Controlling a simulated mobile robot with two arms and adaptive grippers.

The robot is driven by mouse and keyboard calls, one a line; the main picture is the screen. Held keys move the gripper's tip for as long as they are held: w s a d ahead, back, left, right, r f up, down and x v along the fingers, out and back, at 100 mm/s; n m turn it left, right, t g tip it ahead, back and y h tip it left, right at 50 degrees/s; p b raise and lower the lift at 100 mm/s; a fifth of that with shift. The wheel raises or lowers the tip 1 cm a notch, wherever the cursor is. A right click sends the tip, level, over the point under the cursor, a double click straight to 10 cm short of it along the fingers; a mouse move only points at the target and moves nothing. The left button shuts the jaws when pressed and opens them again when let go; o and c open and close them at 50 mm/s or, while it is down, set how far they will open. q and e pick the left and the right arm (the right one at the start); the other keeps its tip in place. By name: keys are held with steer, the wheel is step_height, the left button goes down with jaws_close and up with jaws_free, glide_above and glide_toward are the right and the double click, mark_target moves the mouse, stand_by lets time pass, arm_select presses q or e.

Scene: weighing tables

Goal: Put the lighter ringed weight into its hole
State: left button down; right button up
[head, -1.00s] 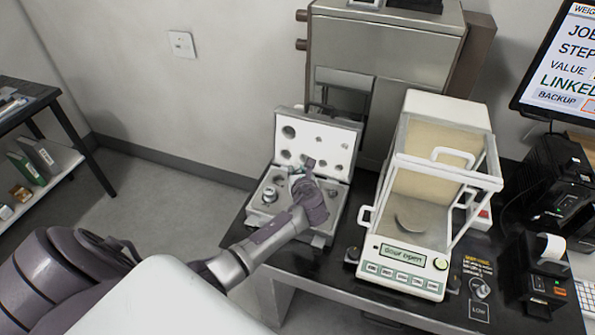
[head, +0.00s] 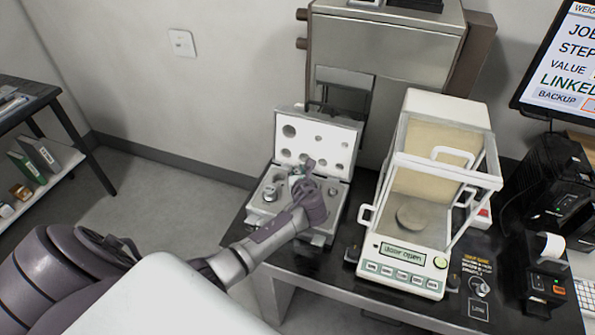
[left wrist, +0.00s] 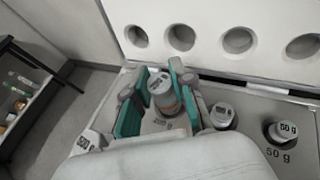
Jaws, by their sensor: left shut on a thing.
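My left gripper (left wrist: 158,100) is shut on a small metal weight (left wrist: 162,84) with a pale labelled top and a reddish-brown band. The teal finger pads stand on either side of it. It is upright above or at the area marked 200 g in the open weight case (head: 262,216); whether its base is inside a hole is hidden. In the head view my left gripper (head: 303,171) is over the case, near its lid, and its wrist hides part of the case. My right gripper is not in view.
Other weights sit in the case, including one (left wrist: 222,114) right of the gripper and one labelled 50 g (left wrist: 284,130). The raised lid (head: 317,141) stands close behind. A balance (head: 404,264) stands to the right. A small weight (head: 482,289) is near the LOW mark.

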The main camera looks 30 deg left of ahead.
arm_select(q)
steer(key=shift+f+b, duration=0.65)
steer(key=shift+f, duration=0.35)
steer(key=c, duration=0.9)
jaws_free()
steer(key=shift+f, duration=0.1)
steer(key=shift+s, duration=0.1)
steer(key=v, duration=1.2)
